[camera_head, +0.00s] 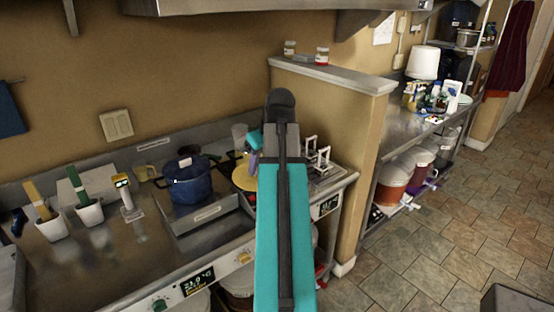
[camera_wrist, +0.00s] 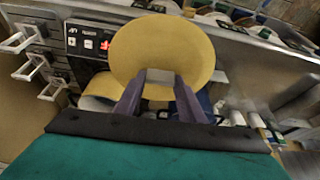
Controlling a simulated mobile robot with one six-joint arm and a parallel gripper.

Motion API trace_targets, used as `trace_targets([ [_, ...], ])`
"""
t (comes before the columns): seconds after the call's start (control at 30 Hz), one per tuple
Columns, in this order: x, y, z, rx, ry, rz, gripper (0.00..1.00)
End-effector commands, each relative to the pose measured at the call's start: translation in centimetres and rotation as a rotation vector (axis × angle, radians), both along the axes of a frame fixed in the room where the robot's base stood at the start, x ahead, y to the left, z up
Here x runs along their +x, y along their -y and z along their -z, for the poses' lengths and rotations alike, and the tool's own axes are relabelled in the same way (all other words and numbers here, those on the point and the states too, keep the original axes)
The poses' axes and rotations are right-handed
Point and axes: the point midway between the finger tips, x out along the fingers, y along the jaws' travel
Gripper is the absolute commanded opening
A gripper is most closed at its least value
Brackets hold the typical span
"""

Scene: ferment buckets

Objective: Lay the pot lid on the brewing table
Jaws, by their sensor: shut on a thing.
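The pot lid, a round yellow disc (camera_wrist: 160,40), fills the upper middle of the wrist view. My gripper (camera_wrist: 158,88) is shut on the grey handle on its face, with one purple finger on each side. In the head view the lid (camera_head: 242,175) shows partly behind my teal arm, just right of the blue pot (camera_head: 190,182). My gripper (camera_head: 254,158) is mostly hidden there. The brewing table (camera_head: 110,262) is the long steel counter with displays and knobs on its front. I cannot tell whether the lid touches anything below it.
The blue pot stands in a shallow steel tray (camera_head: 205,213). White holders with green and yellow handles (camera_head: 88,212) and a small yellow-topped device (camera_head: 127,198) stand to the left. A tan partition wall (camera_head: 330,120) rises to the right. The counter's front left is bare.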

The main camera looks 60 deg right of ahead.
Motion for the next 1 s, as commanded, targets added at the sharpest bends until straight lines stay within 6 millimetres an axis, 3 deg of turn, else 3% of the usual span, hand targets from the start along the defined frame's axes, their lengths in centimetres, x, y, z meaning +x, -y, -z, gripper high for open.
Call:
trace_targets([
  [0.1,2.0,-3.4,0.4,0.001,0.0,-0.025,0.11],
  [1.0,14.3,-23.7,2.5,0.001,-0.002,-0.144,0.11],
])
